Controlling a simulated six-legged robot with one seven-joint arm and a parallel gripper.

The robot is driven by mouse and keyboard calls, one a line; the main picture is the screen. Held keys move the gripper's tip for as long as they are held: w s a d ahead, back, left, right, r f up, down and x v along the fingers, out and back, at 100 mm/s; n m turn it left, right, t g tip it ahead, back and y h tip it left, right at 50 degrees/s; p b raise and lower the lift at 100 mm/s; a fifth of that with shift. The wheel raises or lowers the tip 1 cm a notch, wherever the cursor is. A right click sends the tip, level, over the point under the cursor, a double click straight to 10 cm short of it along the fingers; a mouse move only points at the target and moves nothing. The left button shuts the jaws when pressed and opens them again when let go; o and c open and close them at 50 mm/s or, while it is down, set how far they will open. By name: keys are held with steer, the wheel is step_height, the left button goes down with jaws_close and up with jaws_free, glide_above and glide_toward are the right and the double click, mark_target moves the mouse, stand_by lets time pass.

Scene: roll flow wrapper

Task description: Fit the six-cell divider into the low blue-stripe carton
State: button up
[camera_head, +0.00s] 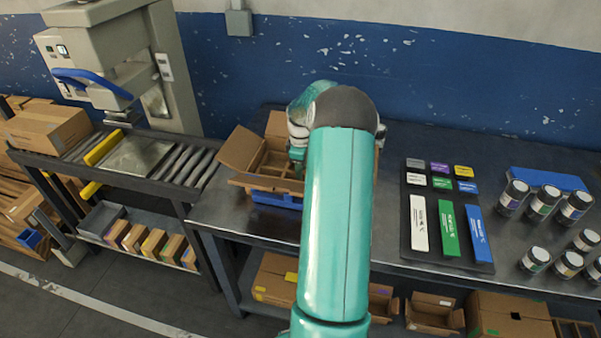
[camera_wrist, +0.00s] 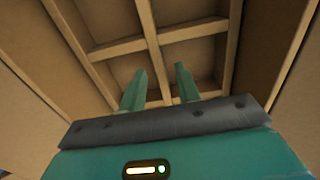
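The open carton (camera_head: 240,150) stands on the dark table, its brown flaps spread outward. The tan divider (camera_head: 277,160) shows inside the carton, its crossing walls forming cells. In the wrist view the divider (camera_wrist: 118,47) lies below my gripper, between the tall carton walls (camera_wrist: 275,45). My gripper (camera_wrist: 160,68) is open, its two teal fingers apart. One divider wall runs through the gap between them, with space visible on both sides. I cannot tell whether the divider is fully seated. My arm hides the carton's right part in the head view.
A blue fixture (camera_head: 275,199) sits at the carton's front. A dark mat (camera_head: 412,235) with coloured labels lies to the right, with several jars (camera_head: 541,203) and a blue block (camera_head: 545,180) beyond. A roller conveyor (camera_head: 190,165) and a press machine (camera_head: 125,55) stand left.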

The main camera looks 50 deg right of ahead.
step_height(320, 180, up, 10)
stand_by(0.3)
steer(key=w+a+r+m+t+h, duration=0.1)
steer(key=a+r, duration=0.6)
steer(key=a, duration=0.7)
steer(key=w+a+r+m+t+h, duration=0.1)
steer(key=a+r, duration=0.6)
steer(key=a, duration=0.6)
steer(key=s+a+m+t+y, duration=0.1)
steer(key=s+a, duration=0.7)
steer(key=a, duration=0.3)
steer(key=s+a+m+t+y, duration=0.1)
steer(key=s+a+t, duration=0.1)
steer(key=s+a, duration=0.6)
steer(key=a, duration=0.2)
steer(key=shift+a+r+m+t, duration=0.15)
steer(key=shift+a+m+t, duration=0.15)
steer(key=shift+a, duration=0.1)
